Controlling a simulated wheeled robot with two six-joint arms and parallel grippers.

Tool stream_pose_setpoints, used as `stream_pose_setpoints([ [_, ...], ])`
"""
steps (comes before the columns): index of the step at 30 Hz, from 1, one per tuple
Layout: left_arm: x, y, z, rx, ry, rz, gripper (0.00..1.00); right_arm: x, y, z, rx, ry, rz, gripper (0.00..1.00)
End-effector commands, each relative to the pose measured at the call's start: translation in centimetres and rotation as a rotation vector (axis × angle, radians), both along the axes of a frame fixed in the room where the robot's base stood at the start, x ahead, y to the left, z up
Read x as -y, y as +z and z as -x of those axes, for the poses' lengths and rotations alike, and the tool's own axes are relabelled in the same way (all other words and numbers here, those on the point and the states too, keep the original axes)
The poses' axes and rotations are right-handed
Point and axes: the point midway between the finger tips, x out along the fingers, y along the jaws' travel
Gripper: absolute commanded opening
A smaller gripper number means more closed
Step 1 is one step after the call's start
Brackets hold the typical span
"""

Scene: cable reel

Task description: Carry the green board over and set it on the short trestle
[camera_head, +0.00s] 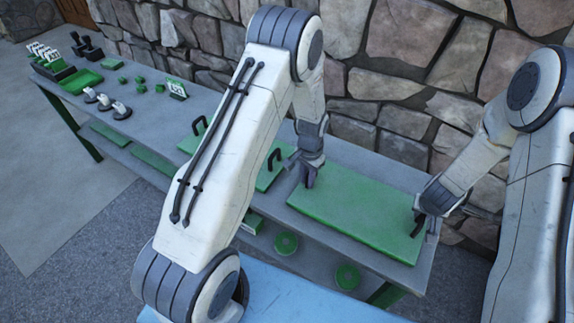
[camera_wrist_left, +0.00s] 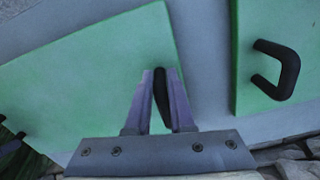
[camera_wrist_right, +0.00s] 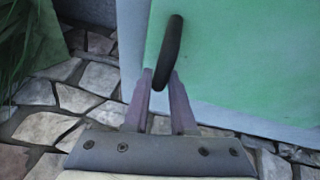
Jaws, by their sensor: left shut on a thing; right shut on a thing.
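The green board (camera_head: 355,212) is flat at the right end of the long grey table. I cannot tell whether it rests on the tabletop or is slightly raised. My left gripper (camera_head: 307,178) is shut on the black handle at the board's left end; this handle (camera_wrist_left: 160,92) shows between the fingers in the left wrist view. My right gripper (camera_head: 422,218) is shut on the black handle at the right end; that handle (camera_wrist_right: 169,50) shows in the right wrist view. I cannot identify the short trestle in any view.
Another green board with black handles (camera_head: 268,178) lies just left, partly behind my left arm. Small green parts and trays (camera_head: 82,81) stand at the table's far left. A stone wall (camera_head: 400,60) runs close behind. A light-blue surface (camera_head: 300,297) shows at the bottom.

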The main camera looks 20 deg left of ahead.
Motion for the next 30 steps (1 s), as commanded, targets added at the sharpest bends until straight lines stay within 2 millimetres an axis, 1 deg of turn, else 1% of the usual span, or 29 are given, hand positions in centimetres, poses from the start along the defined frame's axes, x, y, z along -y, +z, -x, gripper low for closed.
stream_pose_setpoints([
  [1, 0.3, -0.5, -0.1, 0.003, -0.005, 0.002, 0.00, -0.4, -0.5, -0.1, -0.001, 0.012, -0.002, 0.00],
  [3, 0.3, -0.9, -0.1, 0.003, -0.005, 0.002, 0.00, -0.4, -0.9, -0.1, -0.001, 0.012, -0.002, 0.00],
  [4, 0.3, -0.6, 0.0, 0.002, -0.005, 0.002, 0.33, -0.4, -0.6, 0.0, -0.003, 0.011, -0.002, 0.35],
  [5, 0.3, -0.5, 0.0, 0.002, -0.005, 0.002, 0.44, -0.4, -0.6, 0.0, -0.003, 0.011, -0.002, 0.47],
  [6, 0.3, -0.5, 0.0, 0.002, -0.005, 0.002, 0.51, -0.3, -0.6, 0.0, -0.002, 0.010, -0.001, 0.54],
  [15, 0.1, -0.5, 0.0, 0.001, -0.002, 0.000, 0.51, -0.1, -0.6, 0.0, -0.001, 0.003, -0.001, 0.54],
  [19, 0.1, 0.5, -0.1, 0.002, -0.001, 0.001, 0.51, -0.1, -0.6, 0.0, -0.001, 0.002, 0.000, 0.54],
  [23, 0.1, 2.9, -0.1, 0.005, -0.002, 0.001, 0.51, -0.1, -0.6, 0.0, 0.000, 0.002, 0.000, 0.54],
  [30, 0.2, 8.0, -0.1, 0.006, -0.002, 0.001, 0.51, -0.1, -0.6, 0.0, 0.000, 0.001, -0.001, 0.54],
])
